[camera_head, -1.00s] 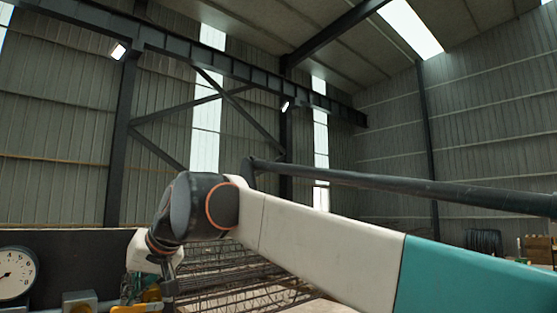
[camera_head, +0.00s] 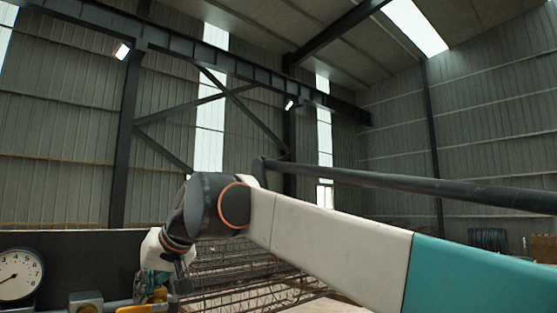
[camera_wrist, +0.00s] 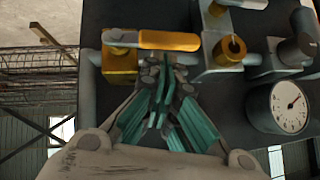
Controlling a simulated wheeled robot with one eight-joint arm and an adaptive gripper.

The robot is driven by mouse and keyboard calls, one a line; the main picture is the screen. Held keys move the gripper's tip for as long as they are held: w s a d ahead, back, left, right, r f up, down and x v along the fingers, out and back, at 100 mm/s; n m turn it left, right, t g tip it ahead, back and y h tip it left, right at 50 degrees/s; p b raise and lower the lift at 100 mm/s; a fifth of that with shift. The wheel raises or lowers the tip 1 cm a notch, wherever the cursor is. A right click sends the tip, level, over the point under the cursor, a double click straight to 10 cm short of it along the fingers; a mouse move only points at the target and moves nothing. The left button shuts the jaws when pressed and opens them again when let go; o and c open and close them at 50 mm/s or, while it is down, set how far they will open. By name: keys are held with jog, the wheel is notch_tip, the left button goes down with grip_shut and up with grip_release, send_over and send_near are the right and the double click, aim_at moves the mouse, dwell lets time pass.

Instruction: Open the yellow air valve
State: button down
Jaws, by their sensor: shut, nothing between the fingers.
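The yellow air valve has a flat yellow-orange handle (camera_wrist: 168,40) and a brass-coloured body (camera_wrist: 120,64) on a dark panel in the wrist view. The handle lies level across the picture there, with its pivot at the left end. In the head view the handle (camera_head: 140,309) shows at the bottom edge. My gripper (camera_wrist: 163,72), with teal finger parts, is shut and empty. Its tips are close beside the handle's long edge; I cannot tell whether they touch it. In the head view my gripper (camera_head: 152,284) is partly hidden by my own wrist.
A round white gauge (camera_head: 18,276) is on the panel (camera_head: 85,250) left of my gripper. A second brass fitting (camera_wrist: 229,50) and pipework sit beside the handle. A rebar cage (camera_head: 235,267) lies behind my arm.

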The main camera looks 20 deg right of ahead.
jog(key=w+a+r+v, duration=0.1)
jog(key=a+r+v, duration=0.1)
jog(key=v, duration=1.1)
jog(key=s+d+f+m+h, duration=0.15)
jog(key=s+d+f, duration=0.5)
jog(key=f, duration=0.75)
jog(key=s+d+f+g+h, duration=0.15)
jog(key=s+d+f, duration=0.25)
jog(key=s+f, duration=0.75)
jog(key=s+d+f+m+t+h, duration=0.15)
jog(key=s+d+f, duration=0.4)
jog(key=f, duration=1.05)
notch_tip(320, 180, down, 37)
jog(key=n+g+b, duration=0.1)
jog(key=b, duration=3.4)
jog(key=shift+s+b, duration=0.2)
jog(key=shift+b, duration=0.2)
jog(key=shift+r, duration=0.1)
